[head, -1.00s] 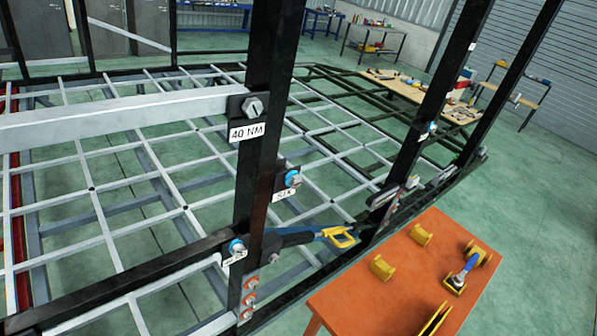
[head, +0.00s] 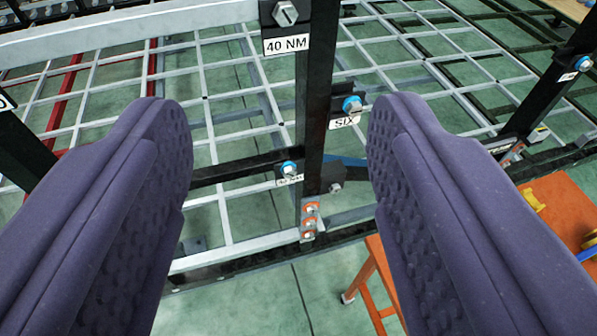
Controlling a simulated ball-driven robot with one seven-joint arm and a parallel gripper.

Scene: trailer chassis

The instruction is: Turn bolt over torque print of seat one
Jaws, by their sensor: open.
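A grey hex bolt (head: 285,13) sits on a black bracket at the top middle, on a black upright post (head: 316,85). Right below it is a white label (head: 286,45) printed "40 NM". My gripper (head: 280,106) is open and empty, its two purple padded fingers wide apart at left and right. The fingertips appear lower in the picture than this bolt, with the post showing between them. A blue-collared bolt (head: 351,104) sits over a label "SIX" (head: 345,122) near the right fingertip. Another blue-collared bolt (head: 289,168) is lower, over a label (head: 290,180) too small to read surely.
A pale horizontal beam (head: 130,30) meets the post at upper left. A black bar (head: 238,166) joins it lower down. Small orange-ringed fittings (head: 309,222) sit at the post's foot. An orange table (head: 565,195) stands at right. Another black post (head: 572,75) rises at upper right.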

